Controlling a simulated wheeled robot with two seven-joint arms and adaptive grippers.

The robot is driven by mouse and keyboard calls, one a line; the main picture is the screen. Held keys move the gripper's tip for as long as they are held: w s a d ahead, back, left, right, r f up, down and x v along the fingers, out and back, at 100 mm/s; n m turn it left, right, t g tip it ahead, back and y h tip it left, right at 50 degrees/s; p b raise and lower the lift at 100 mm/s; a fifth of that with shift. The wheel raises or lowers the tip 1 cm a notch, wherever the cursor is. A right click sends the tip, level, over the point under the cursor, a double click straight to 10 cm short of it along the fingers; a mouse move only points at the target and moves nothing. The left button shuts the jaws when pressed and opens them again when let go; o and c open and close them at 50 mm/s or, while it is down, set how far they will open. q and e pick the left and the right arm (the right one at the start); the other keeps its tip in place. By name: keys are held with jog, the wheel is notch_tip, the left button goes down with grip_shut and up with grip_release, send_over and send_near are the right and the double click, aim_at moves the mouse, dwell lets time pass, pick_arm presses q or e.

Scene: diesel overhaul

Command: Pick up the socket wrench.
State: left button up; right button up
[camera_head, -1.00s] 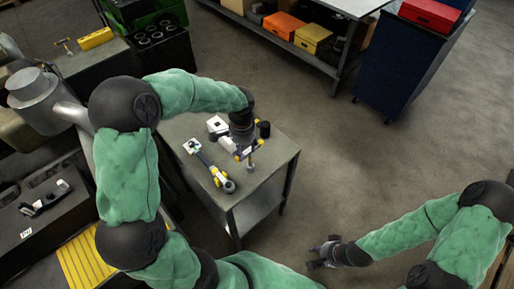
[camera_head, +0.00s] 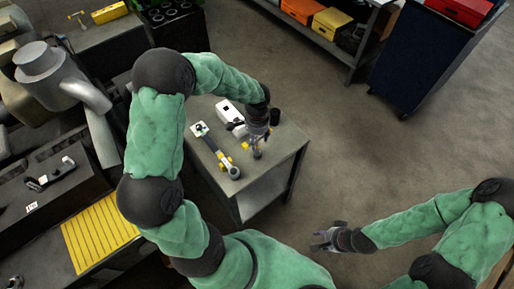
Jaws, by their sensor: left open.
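A long grey tool with yellow parts and a round head, which looks like the socket wrench (camera_head: 222,160), lies slantwise on the small grey table (camera_head: 283,150). Its far end has a white piece, and its round head is near the table's front edge. My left gripper (camera_head: 257,152) is open, pointing down above the table, to the right of the tool's head and apart from it. It holds nothing that I can make out. My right gripper (camera_head: 320,241) is open and empty, low over the floor to the right of the table.
A yellow ribbed mat (camera_head: 100,235) is at left. A dark blue cabinet (camera_head: 425,55) stands at the back right. The floor between is clear.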

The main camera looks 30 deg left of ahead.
pick_arm(q)
jog(key=f, duration=0.3)
jog(key=shift+w+f, duration=0.25)
grip_shut()
jog(key=shift+r, duration=0.15)
jog(key=shift+r, duration=0.6)
jog(key=s+d+r, duration=0.2)
jog(key=s+r, duration=0.9)
jog(key=s, duration=0.3)
jog(key=shift+r+p, duration=0.3)
jog(key=shift+p, duration=0.05)
